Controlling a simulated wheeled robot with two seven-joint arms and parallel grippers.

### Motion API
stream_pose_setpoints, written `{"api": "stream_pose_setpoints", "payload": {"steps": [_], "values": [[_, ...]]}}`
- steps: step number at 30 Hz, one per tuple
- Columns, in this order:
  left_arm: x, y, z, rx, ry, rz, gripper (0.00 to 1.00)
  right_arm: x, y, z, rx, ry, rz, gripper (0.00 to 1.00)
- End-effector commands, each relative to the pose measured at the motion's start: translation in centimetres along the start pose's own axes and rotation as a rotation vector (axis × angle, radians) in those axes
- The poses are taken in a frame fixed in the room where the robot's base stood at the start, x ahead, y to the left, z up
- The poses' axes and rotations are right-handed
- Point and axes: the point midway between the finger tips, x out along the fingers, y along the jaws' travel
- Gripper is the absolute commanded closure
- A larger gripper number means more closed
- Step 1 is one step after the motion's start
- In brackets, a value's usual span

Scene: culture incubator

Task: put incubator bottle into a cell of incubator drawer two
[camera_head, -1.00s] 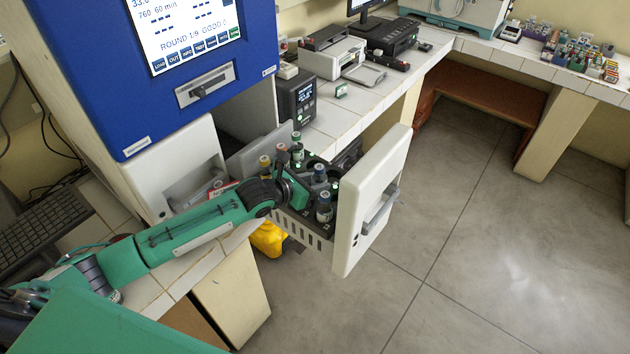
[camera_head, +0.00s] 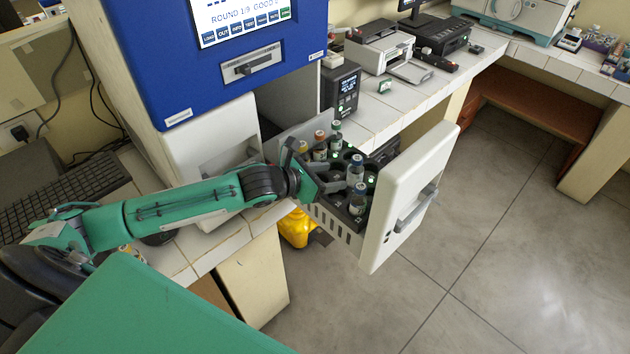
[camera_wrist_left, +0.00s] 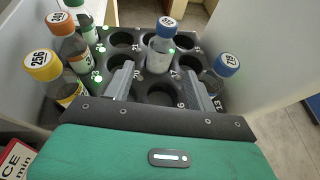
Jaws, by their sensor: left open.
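The open incubator drawer (camera_head: 411,190) has a white front and a dark rack of numbered round cells (camera_wrist_left: 122,38). One blue-capped bottle (camera_wrist_left: 160,45) stands upright in a rack cell, beyond and between my left fingertips. Another blue-capped bottle (camera_wrist_left: 222,72) stands at the right of the rack. Yellow-capped (camera_wrist_left: 55,72), orange-capped (camera_wrist_left: 66,38) and green-capped (camera_wrist_left: 84,14) bottles stand along the left side. My left gripper (camera_wrist_left: 159,78) is open, reaching over the rack with empty cells between and around its fingers. It touches no bottle that I can make out. My right gripper is out of view.
The blue incubator body (camera_head: 235,75) with its screen rises behind the drawer. A tiled bench (camera_head: 400,110) with a small dark device (camera_head: 340,90) and printers stands beyond. A yellow object (camera_head: 296,228) is below the drawer. The floor at right is clear.

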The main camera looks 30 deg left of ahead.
Motion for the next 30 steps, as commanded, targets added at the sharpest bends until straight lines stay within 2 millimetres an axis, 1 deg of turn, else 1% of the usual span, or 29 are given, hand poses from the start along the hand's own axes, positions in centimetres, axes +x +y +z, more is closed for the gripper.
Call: {"api": "stream_pose_setpoints", "payload": {"steps": [1,6,12,16,30], "values": [[-0.7,0.0,-0.3,0.003,0.002,0.0,0.43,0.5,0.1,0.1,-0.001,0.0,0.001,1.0],[-2.8,0.0,-0.2,0.001,0.002,0.0,0.43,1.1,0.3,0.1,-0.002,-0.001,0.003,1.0],[-4.1,0.0,0.0,0.001,0.0,-0.001,0.43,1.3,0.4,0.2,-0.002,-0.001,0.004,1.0],[-4.3,-0.1,0.1,0.0,-0.001,-0.002,0.43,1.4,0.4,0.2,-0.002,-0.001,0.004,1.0],[-4.3,-0.1,0.0,-0.004,0.0,-0.002,0.43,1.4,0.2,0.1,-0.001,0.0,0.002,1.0]]}}
